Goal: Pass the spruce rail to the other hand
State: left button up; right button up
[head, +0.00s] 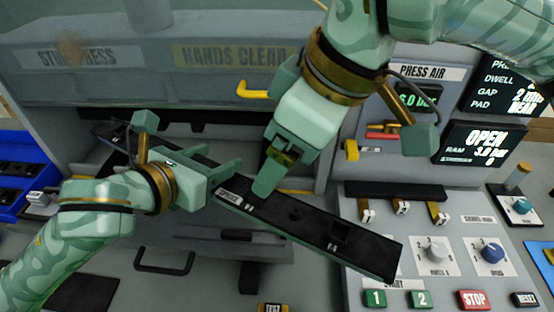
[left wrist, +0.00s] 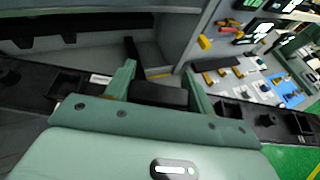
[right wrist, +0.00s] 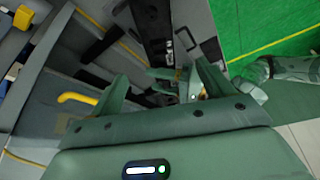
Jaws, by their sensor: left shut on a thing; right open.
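The spruce rail (head: 320,233) is a long dark bar with a white label and square recesses, slanting from upper left to lower right in the head view. My left gripper (head: 230,180) is shut on it around its middle and holds it above the press front. In the left wrist view the rail (left wrist: 268,121) crosses between the fingers and sticks out on both sides. My right gripper (head: 276,172) comes down from above, open, just right of the left one and close to the rail. The right wrist view shows the rail (right wrist: 152,24) beyond its spread fingers; whether they touch it is unclear.
A control panel (head: 455,240) with knobs and buttons lies to the right, near the rail's right end. Yellow handles (head: 256,90) and the press guard (head: 150,75) stand behind. A blue bin (head: 22,180) is at the left.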

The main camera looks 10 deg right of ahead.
aim_at(256, 198)
jog(key=x, duration=1.1)
jog(key=shift+w+f, duration=0.1)
jog(key=shift+w, duration=0.1)
jog(key=c, duration=1.1)
pick_arm(q)
jog(key=o, duration=1.3)
jog(key=shift+c, duration=0.2)
pick_arm(e)
jog(key=shift+c, duration=0.8)
